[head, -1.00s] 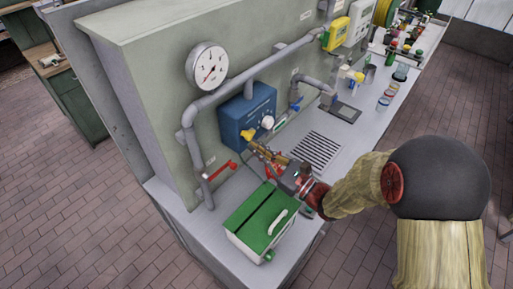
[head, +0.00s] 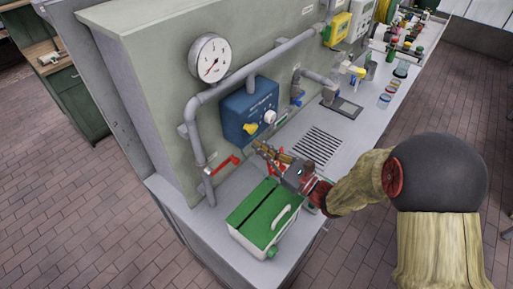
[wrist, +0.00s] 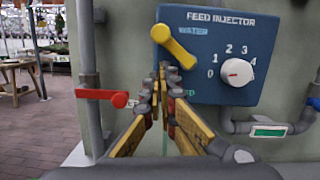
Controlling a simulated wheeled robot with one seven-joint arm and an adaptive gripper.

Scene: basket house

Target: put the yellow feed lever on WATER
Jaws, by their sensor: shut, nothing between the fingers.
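The blue feed injector box (head: 247,107) is on the grey-green wall; it fills the upper right of the wrist view (wrist: 262,40). Its yellow feed lever (wrist: 176,47) slants from a rounded end at the upper left to a lower-right end. The rounded end is just left of the WATER label (wrist: 193,30). In the head view the lever (head: 250,128) is small. A green label (wrist: 188,93) below is partly hidden by my fingers. My gripper (wrist: 160,78) is shut and empty, its tips just below the lever; whether they touch it is unclear. It also shows in the head view (head: 259,147).
A white numbered dial (wrist: 237,72) is right of the lever. A red valve handle (wrist: 104,96) is on the pipe to the left. A green-lidded box (head: 262,218) stands on the counter below my gripper. A pressure gauge (head: 209,58) is above.

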